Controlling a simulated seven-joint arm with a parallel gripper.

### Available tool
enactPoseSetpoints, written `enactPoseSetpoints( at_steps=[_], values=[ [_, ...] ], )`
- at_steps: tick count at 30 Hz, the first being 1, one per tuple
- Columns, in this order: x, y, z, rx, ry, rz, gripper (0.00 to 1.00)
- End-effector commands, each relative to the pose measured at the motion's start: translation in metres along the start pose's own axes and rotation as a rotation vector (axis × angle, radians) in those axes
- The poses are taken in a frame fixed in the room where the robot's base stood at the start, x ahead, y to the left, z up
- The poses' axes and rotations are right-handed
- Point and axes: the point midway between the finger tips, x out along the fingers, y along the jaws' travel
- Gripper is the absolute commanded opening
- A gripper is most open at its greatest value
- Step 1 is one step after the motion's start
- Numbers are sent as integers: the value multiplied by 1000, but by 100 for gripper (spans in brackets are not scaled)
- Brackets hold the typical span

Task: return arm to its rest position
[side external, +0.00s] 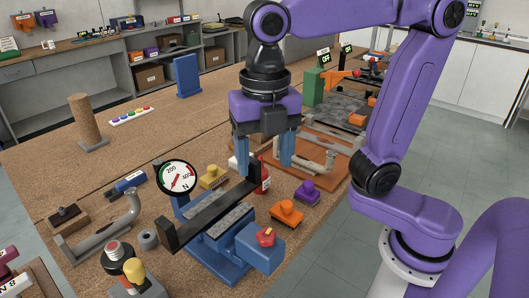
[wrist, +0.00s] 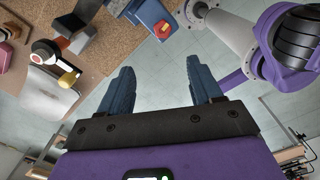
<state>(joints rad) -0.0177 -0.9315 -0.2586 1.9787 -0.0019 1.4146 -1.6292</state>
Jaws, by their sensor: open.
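My gripper (side external: 264,161) points downward above the bench, with its two blue fingers wide apart and nothing between them. In the side view it hangs behind the blue vise (side external: 228,262) and near the red bottle (side external: 262,178). In the wrist view my gripper (wrist: 158,68) also shows open and empty, with pale floor tiles behind the gap. My purple arm is bent, its forearm reaching left over the bench from the base at right. Whether the fingers touch anything on the bench cannot be told from the side view.
The brown workbench (side external: 50,150) holds a round dial gauge (side external: 177,177), an orange block (side external: 287,214), a purple block (side external: 307,192), a yellow block (side external: 212,177) and a brown cylinder (side external: 85,118). A blue upright plate (side external: 187,75) stands farther back. The bench's left middle is mostly clear.

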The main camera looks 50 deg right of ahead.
Motion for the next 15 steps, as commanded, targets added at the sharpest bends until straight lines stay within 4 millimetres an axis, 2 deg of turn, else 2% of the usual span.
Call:
enactPoseSetpoints(
  at_steps=[11,15],
  values=[
    [0,-1,0,7,0,-1,64],
    [8,-10,3,100,0,-2,64]
  ],
)
